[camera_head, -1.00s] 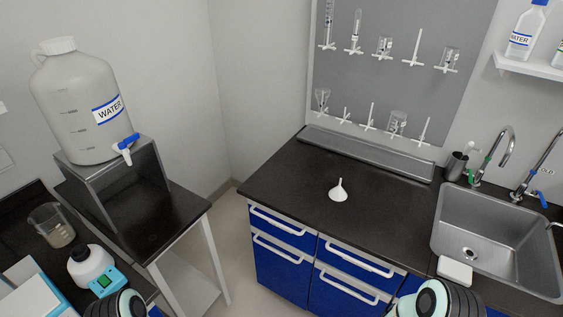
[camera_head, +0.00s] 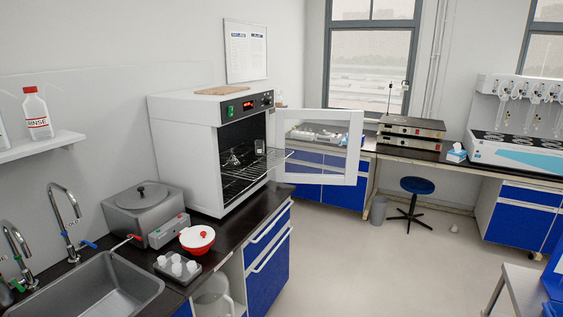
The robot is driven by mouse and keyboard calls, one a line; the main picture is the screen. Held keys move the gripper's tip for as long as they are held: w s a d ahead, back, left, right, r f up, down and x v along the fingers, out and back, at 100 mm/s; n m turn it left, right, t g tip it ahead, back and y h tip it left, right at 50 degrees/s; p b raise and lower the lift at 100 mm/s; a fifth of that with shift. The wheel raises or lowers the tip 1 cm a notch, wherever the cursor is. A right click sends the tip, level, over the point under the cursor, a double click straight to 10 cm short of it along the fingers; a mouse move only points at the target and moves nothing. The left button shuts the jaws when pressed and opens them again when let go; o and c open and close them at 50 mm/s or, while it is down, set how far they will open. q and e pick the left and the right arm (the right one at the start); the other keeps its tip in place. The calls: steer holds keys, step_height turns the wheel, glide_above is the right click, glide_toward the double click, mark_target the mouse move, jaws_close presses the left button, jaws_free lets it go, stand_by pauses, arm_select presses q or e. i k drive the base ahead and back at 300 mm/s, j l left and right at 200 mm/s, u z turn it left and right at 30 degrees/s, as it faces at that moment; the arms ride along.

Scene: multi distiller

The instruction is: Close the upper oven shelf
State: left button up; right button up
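A white laboratory oven (camera_head: 186,150) stands on the dark counter left of the picture's middle. Its glass-windowed door (camera_head: 285,148) is swung open to the right. Inside, a wire upper shelf (camera_head: 262,161) is slid out past the front opening, towards the door. Something small and clear, like glassware (camera_head: 232,158), sits near the shelf inside; its exact shape is hard to tell. Lower wire racks (camera_head: 238,184) show beneath it. Neither of my grippers is in the picture.
A stool (camera_head: 414,188) stands farther back. The floor in the middle is clear.

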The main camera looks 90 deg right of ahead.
mark_target(248, 158)
steer(key=z, duration=3.1)
steer(key=i+l, duration=0.35)
steer(key=i, duration=0.15)
steer(key=i+l, duration=0.35)
steer(key=i, duration=0.15)
steer(key=i+l, duration=0.35)
steer(key=i, duration=0.2)
